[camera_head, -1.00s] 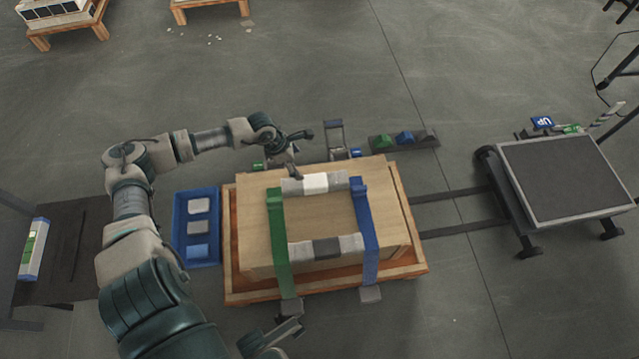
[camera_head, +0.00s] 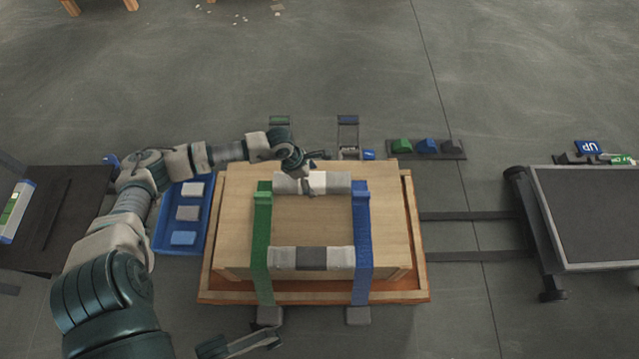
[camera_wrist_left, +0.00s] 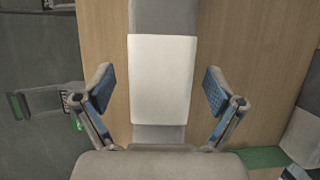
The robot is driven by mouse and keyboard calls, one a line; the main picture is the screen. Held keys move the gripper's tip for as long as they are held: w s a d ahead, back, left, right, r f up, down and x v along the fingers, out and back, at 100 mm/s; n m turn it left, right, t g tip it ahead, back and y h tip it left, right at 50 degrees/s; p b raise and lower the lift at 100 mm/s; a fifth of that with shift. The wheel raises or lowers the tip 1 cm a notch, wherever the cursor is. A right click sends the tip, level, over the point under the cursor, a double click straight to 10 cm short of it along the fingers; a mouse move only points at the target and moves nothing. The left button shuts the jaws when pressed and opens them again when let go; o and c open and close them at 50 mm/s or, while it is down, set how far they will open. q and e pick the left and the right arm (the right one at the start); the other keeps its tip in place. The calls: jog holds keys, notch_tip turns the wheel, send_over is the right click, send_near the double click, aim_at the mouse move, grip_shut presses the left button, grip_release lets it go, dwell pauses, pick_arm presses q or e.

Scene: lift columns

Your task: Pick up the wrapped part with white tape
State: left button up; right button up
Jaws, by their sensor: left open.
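The wrapped part with white tape is a grey bar with a white band (camera_head: 318,182), lying across the back of a wooden crate (camera_head: 310,225) between a green strap (camera_head: 261,250) and a blue strap (camera_head: 362,245). My left gripper (camera_head: 303,166) is at the bar's rear side, with its fingers partly hidden in the head view. In the left wrist view, the open fingers (camera_wrist_left: 158,82) stand either side of the white band (camera_wrist_left: 162,62), with gaps on both sides. Contact is not visible.
A second grey bar with a dark band (camera_head: 312,258) lies across the crate's front. A blue tray (camera_head: 163,232) with several blocks stands left. A rack with green, blue and dark blocks (camera_head: 427,148) is behind right. A dark platform (camera_head: 600,215) stands right.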

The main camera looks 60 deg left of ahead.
pick_arm(q)
jog(key=shift+r, duration=0.2)
jog(key=c, duration=1.6)
jog(key=shift+c, duration=0.9)
jog(key=shift+r, duration=0.15)
